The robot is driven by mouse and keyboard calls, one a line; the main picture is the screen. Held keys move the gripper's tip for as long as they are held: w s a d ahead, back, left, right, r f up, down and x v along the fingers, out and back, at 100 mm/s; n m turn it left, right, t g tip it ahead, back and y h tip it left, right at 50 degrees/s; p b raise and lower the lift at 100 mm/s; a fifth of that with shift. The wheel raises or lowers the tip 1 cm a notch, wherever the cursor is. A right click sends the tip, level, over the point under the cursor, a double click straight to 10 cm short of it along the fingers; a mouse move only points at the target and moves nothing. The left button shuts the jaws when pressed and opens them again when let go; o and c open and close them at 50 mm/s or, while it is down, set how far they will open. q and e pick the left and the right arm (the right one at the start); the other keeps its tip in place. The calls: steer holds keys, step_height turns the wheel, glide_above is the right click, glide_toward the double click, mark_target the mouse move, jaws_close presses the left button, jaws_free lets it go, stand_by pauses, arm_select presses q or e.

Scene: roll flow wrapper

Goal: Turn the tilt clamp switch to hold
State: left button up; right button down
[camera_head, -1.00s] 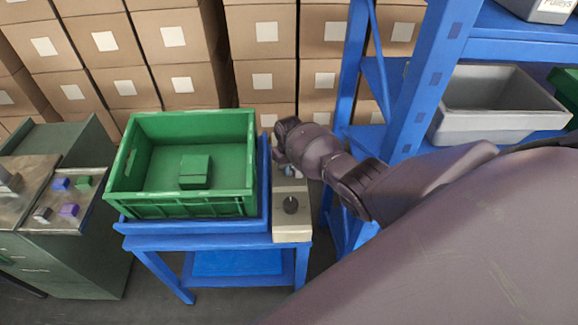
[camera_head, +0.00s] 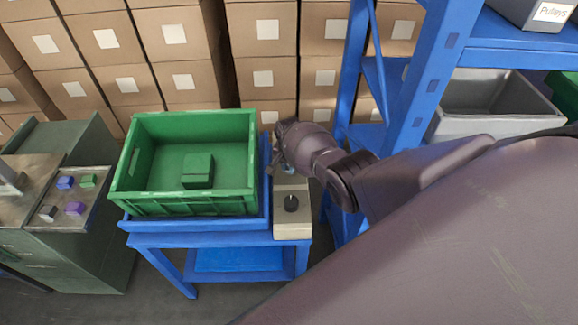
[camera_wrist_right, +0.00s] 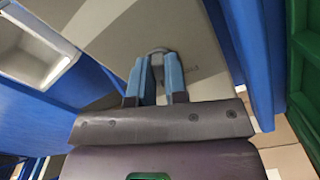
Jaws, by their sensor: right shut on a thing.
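A narrow beige control panel (camera_head: 293,229) stands along the right side of the green crate (camera_head: 183,208). The knob's setting cannot be told. My left gripper is out of view.
The crate rests on a blue stand (camera_head: 220,240) and holds a green block (camera_head: 198,170). A blue shelf rack (camera_head: 410,90) with a grey bin (camera_head: 490,110) stands close on the right. A green cabinet with small coloured blocks is left; stacked cartons are behind.

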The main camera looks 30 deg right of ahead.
steer(key=shift+m, duration=0.7)
steer(key=c, duration=1.1)
jaws_free()
steer(key=shift+c, duration=0.2)
steer(key=shift+r, duration=0.1)
step_height(320, 180, up, 11)
